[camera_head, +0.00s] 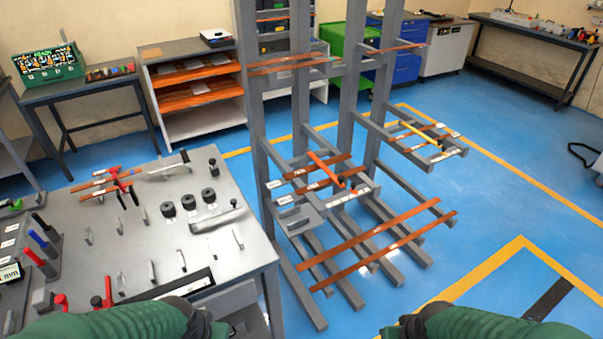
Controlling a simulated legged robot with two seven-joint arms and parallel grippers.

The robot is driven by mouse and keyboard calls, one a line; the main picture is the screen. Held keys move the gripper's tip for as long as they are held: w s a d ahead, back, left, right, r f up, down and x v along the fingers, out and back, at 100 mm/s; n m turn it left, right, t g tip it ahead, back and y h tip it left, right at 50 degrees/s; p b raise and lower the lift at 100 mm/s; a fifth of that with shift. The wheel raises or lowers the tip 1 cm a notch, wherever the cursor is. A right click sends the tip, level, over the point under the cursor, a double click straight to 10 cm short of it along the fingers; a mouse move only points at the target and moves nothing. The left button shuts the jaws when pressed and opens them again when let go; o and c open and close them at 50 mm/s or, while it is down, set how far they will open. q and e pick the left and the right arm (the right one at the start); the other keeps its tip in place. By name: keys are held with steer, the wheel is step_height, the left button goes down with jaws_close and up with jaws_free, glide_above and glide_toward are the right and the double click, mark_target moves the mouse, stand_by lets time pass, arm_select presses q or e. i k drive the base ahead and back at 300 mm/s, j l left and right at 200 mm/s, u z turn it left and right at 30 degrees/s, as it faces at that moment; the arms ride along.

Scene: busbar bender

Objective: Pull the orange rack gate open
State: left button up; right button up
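The orange gate (326,170) is a slim orange-red bar on the middle level of the grey rack (299,120). It slants from the upper left down to the right, across copper bars, with a dark end near the rack's label strip. How far it stands from its closed position I cannot tell. A similar yellow bar (420,135) sits on the rack's right-hand arms. Parts of my two green arms show at the bottom edge, well short of the rack. Neither gripper's fingers are in view, and nothing of mine touches the gate.
A grey workbench (145,225) with tools and black round weights stands left of the rack, close to it. Copper bars (375,245) lie on the low rack arms that stick out forward. Blue floor (500,190) is clear to the right. Shelves and cabinets line the back wall.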

mark_target(324, 166)
steer(key=i+l+u, duration=0.1)
steer(key=u, duration=0.35)
steer(key=i+l+u, duration=0.1)
steer(key=l+u, duration=0.5)
steer(key=u, duration=0.25)
steer(key=l+u, duration=0.25)
steer(key=u, duration=0.2)
steer(key=l+u, duration=0.1)
steer(key=l, duration=0.4)
steer(key=k+l, duration=0.1)
steer(key=l, duration=0.4)
steer(key=l+u, duration=0.15)
steer(key=l, duration=0.35)
steer(key=k+l, duration=0.15)
steer(key=l, duration=0.35)
steer(key=u, duration=0.05)
